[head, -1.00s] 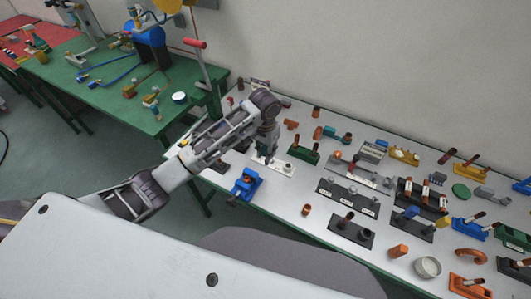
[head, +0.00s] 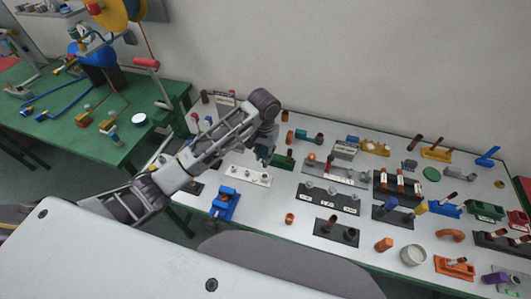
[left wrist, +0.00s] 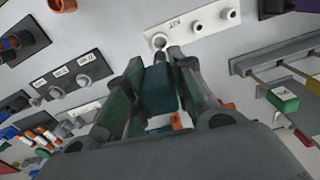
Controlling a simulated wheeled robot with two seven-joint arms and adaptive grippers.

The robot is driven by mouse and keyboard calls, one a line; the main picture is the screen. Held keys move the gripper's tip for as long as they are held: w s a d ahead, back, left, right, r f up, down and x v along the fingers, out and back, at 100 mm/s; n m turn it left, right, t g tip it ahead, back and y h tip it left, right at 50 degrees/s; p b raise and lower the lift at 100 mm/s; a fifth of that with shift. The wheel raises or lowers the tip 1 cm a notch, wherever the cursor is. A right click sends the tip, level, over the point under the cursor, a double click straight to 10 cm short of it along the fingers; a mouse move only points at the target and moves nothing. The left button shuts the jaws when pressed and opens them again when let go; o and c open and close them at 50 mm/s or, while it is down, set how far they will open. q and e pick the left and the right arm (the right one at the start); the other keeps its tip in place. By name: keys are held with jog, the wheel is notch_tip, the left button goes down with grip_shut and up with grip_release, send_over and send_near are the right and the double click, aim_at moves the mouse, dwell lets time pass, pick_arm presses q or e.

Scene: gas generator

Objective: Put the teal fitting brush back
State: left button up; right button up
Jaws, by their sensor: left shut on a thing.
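My left gripper (head: 265,156) is above the back right of a white plate with short round posts (head: 240,174), in the head view. In the left wrist view the fingers of my left gripper (left wrist: 160,95) are shut on a dark teal block-like piece, the teal fitting brush (left wrist: 160,88). Its far end is close to a post on the labelled white plate (left wrist: 205,28); I cannot tell whether they touch. The fingers hide much of the brush, and its bristles cannot be made out. My right gripper is not in view.
A blue clamp (head: 224,204) is in front of the plate. A dark stand with several posts (head: 328,198) and many fittings crowd the right side. A green table (head: 75,135) is at the left.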

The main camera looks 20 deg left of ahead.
aim_at(264, 166)
pick_arm(q)
jog(key=shift+s+n, duration=0.15)
jog(key=shift+n, duration=0.35)
dwell(0.4)
jog(key=shift+f, duration=2.2)
jog(key=shift+f+b, duration=0.5)
jog(key=shift+f, duration=2.3)
dwell(0.3)
jog(key=o, duration=1)
jog(key=shift+c, duration=0.2)
jog(key=shift+r, duration=0.1)
jog(key=shift+r, duration=5.9)
